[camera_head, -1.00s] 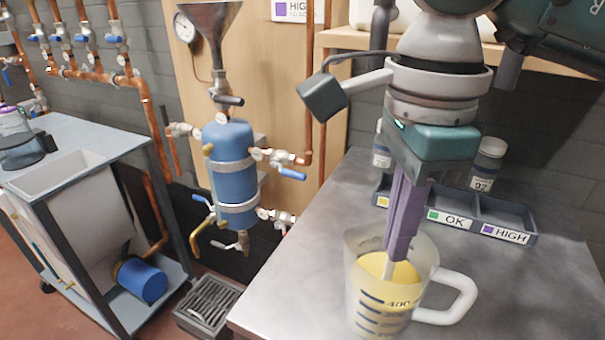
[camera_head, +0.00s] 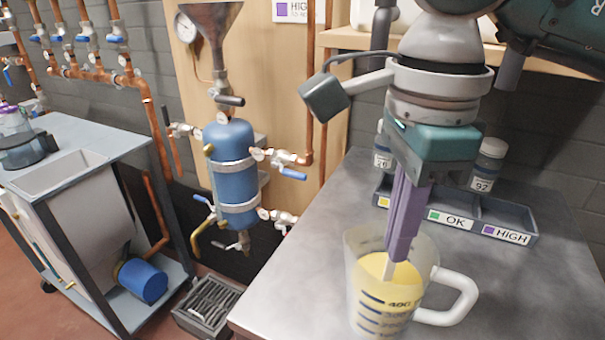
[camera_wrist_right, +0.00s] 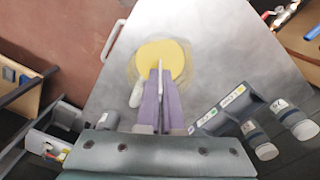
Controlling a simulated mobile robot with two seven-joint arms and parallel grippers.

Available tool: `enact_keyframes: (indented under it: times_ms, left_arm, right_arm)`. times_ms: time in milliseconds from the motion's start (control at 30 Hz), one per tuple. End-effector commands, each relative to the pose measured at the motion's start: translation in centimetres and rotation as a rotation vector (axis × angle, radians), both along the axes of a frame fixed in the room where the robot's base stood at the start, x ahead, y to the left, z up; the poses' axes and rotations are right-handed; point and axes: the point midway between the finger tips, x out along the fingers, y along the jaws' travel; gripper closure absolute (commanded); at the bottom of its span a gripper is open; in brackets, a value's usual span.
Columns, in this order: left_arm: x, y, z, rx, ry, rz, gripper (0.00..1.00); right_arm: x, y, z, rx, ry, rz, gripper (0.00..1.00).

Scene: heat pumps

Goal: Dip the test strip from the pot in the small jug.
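The small jug (camera_head: 365,300) is clear with dark measuring marks and a white handle, and holds yellow liquid (camera_head: 385,278). It stands on the grey worktop at the front. My right gripper (camera_head: 398,252) points down into the jug's mouth, its purple fingers closed together on the pale test strip (camera_head: 389,268). The strip's lower end meets the yellow liquid; how deep it goes I cannot tell. The right wrist view shows the strip (camera_wrist_right: 160,68) between the fingers (camera_wrist_right: 160,95), over the yellow liquid (camera_wrist_right: 163,55). My left gripper is not in view.
A sorting tray (camera_head: 455,221) labelled OK and HIGH lies behind the jug. Labelled pots (camera_head: 488,165) stand behind it. A blue tank (camera_head: 232,170) with valves and pipes is on the wall at left. The worktop (camera_head: 310,245) left of the jug is clear.

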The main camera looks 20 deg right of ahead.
Motion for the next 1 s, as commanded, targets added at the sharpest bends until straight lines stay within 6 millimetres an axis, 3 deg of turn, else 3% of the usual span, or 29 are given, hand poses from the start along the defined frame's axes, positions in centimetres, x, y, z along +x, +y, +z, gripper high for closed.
enact_keyframes:
  times_ms: [267, 1000]
  left_arm:
    - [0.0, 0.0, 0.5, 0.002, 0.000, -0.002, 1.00]
    - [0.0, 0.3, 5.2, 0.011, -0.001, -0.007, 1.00]
  right_arm:
    - [0.0, 0.0, 0.6, 0.000, -0.001, 0.000, 1.00]
    - [0.0, 0.0, 7.1, 0.000, -0.001, 0.000, 1.00]
